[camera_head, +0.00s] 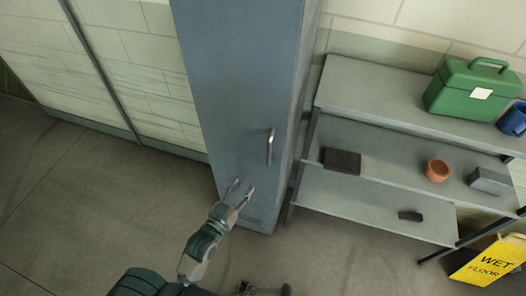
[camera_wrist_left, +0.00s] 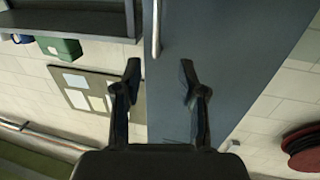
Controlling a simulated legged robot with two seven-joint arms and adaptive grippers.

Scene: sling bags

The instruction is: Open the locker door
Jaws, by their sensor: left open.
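The locker (camera_head: 235,90) is a tall blue-grey cabinet in the middle of the head view, with its door shut. A vertical metal handle (camera_head: 270,147) stands on the door near its right edge. My left gripper (camera_head: 242,188) is open and empty in front of the lower door, below and left of the handle. In the left wrist view, the open fingers (camera_wrist_left: 158,80) are spread in front of the locker door (camera_wrist_left: 215,60). The handle (camera_wrist_left: 156,28) shows beyond them at the top, apart from both fingers. My right gripper is not clearly seen.
A grey shelf unit (camera_head: 385,93) stands right of the locker, holding a green toolbox (camera_head: 473,88), a blue mug (camera_head: 513,118), a terracotta pot (camera_head: 436,170) and dark boxes. A yellow wet floor sign (camera_head: 490,262) stands at lower right. The floor left of the locker (camera_head: 100,205) is clear.

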